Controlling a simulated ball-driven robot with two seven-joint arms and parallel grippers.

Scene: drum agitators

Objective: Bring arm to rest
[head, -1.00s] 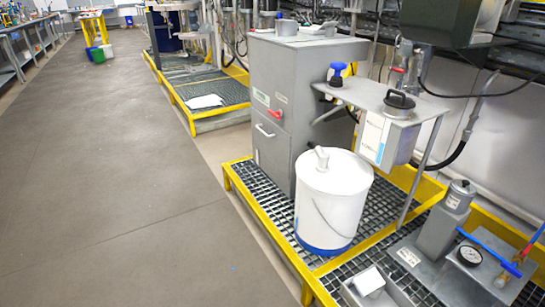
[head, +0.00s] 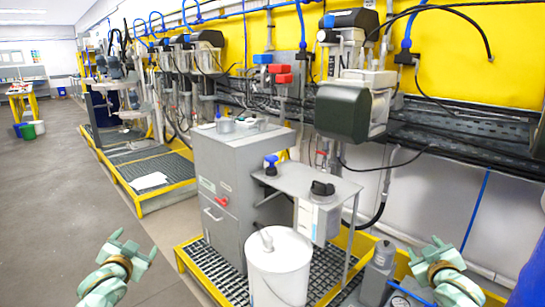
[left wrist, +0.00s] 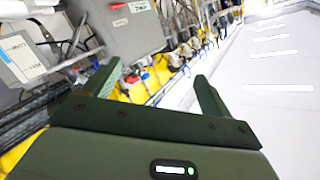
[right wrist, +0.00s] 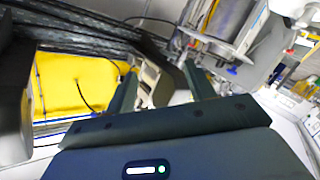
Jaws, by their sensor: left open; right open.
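My left gripper (head: 131,246) is raised at the lower left of the head view, over the floor side of the yellow-edged platform. It is open and empty; its two fingers (left wrist: 155,85) also stand apart in the left wrist view. My right gripper (head: 436,250) is raised at the lower right of the head view, in front of the pale wall. It is open with nothing between its fingers, which show apart in the right wrist view (right wrist: 160,85). Neither gripper visibly touches anything.
A white bucket (head: 278,270) stands on the grated platform beside a grey cabinet (head: 238,175). A small metal table (head: 308,184) carries a blue-capped item and a black-handled lid. A dark green motor housing (head: 343,113) hangs above. The grey floor (head: 60,200) at left is clear.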

